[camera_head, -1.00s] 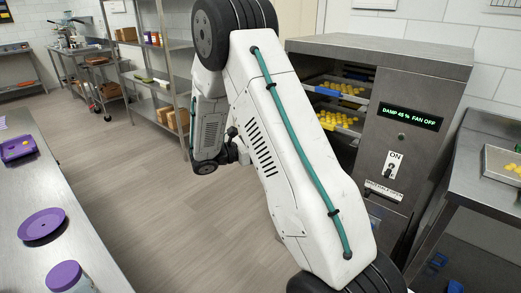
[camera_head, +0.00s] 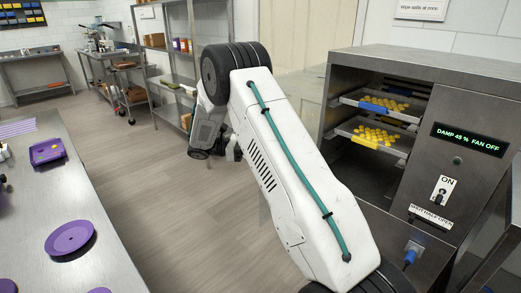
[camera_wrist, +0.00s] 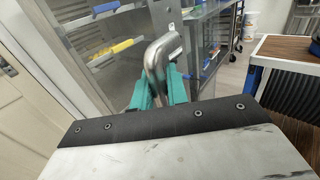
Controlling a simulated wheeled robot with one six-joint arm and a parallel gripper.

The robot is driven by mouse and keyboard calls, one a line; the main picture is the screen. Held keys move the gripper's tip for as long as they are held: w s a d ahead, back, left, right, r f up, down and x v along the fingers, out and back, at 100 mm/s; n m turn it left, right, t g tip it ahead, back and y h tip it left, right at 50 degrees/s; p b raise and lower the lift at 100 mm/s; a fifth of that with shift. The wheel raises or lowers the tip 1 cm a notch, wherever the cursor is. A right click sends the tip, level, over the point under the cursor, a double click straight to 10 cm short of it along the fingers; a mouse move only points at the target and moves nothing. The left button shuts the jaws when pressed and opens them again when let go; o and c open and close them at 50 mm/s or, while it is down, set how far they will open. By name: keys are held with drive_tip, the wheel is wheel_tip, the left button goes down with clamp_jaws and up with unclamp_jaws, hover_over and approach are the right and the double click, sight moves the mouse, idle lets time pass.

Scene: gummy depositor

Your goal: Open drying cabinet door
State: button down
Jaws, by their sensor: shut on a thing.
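The drying cabinet (camera_head: 450,90) stands at the right in the head view, with its left bay showing trays of yellow gummies (camera_head: 377,136). In the wrist view the teal fingers of my gripper (camera_wrist: 158,91) are shut on a bent metal door handle (camera_wrist: 163,58). The handle is beside a metal upright, which looks like the door's frame. Trays with a blue and a yellow front edge show to its left, seemingly through a clear pane (camera_wrist: 90,30). In the head view my arm hides the gripper, the handle and most of the door.
A panel with a display reading "DAMP 45 % FAN OFF" (camera_head: 467,139) and a switch (camera_head: 440,190) is right of the bay. A steel table (camera_head: 60,200) with purple dishes runs along the left. The floor (camera_head: 150,190) between is clear. A shelf rack (camera_head: 195,40) stands behind.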

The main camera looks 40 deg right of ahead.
drive_tip(key=shift+w, duration=0.15)
drive_tip(key=c, duration=1.5)
unclamp_jaws()
drive_tip(key=shift+a, duration=0.15)
